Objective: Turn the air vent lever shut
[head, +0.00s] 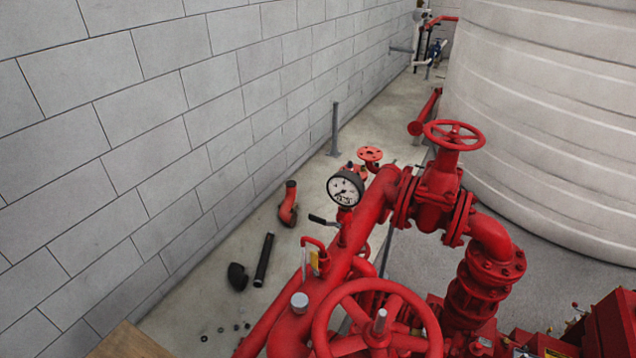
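A small lever with a black handle (318,219) sticks out to the left from the fitting below the pressure gauge (345,189). It lies roughly crosswise to the thick red pipe (350,237). A bent red handle (314,243) with a yellow tag (323,263) stands a little nearer on the same pipe. No label shows which of these is the air vent lever. Neither of my grippers is in view, and nothing touches the levers.
A large red handwheel (378,318) stands close in front, and a smaller one (454,135) tops the valve behind. A grey block wall (150,120) runs along the left. A white tank (550,110) fills the right. Loose pipe pieces (263,260) lie on the floor.

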